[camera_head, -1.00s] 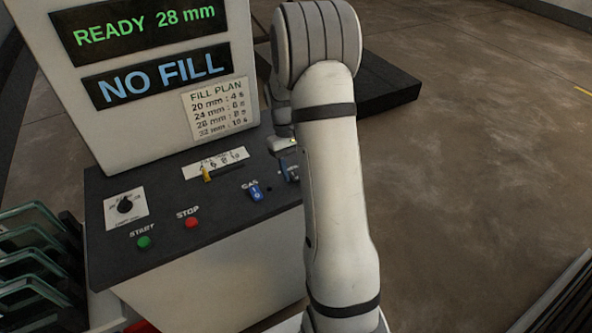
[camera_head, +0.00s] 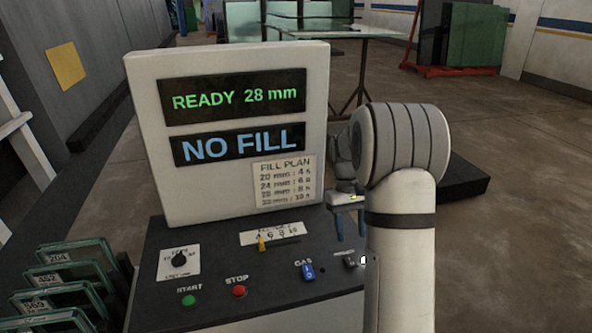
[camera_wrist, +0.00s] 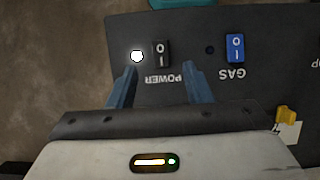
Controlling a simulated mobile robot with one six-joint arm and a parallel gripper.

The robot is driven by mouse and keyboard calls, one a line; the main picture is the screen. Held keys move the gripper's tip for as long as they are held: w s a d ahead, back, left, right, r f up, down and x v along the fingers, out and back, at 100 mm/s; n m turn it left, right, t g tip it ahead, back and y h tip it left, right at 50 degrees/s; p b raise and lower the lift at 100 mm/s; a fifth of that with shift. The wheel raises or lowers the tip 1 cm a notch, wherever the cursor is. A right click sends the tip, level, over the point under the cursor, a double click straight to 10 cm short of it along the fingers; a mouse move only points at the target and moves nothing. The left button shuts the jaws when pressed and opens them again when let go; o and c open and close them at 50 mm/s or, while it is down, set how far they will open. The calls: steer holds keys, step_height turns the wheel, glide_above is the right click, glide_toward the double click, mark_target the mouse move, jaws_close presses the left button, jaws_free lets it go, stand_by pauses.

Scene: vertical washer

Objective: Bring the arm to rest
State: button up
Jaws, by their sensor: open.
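My gripper (camera_head: 350,226) hangs over the right end of the console, its two blue fingers apart and nothing between them. In the wrist view my gripper (camera_wrist: 160,78) is open, fingertips either side of the black power switch (camera_wrist: 161,53), close in the picture; I cannot tell the height of the gap. A white lamp (camera_wrist: 137,57) glows beside the switch. My arm (camera_head: 402,220) stands bent in front of the console's right side and hides part of it.
The console (camera_head: 215,245) carries a blue gas switch (camera_head: 307,272), a green start button (camera_head: 189,300), a red stop button (camera_head: 239,291) and a yellow slider (camera_head: 262,244). Its display (camera_head: 235,95) reads READY 28 mm and NO FILL. Racked glass panes (camera_head: 70,275) stand left. Floor at right is open.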

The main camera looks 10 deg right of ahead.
steer(key=s+a+r+t, duration=0.3)
steer(key=s+a+r, duration=0.4)
steer(key=s+r, duration=0.1)
steer(key=s+a+r+t, duration=0.1)
steer(key=s+a+t, duration=0.3)
steer(key=s, duration=1)
steer(key=a, duration=0.3)
steer(key=shift+t, duration=0.3)
steer(key=shift+c, duration=0.5)
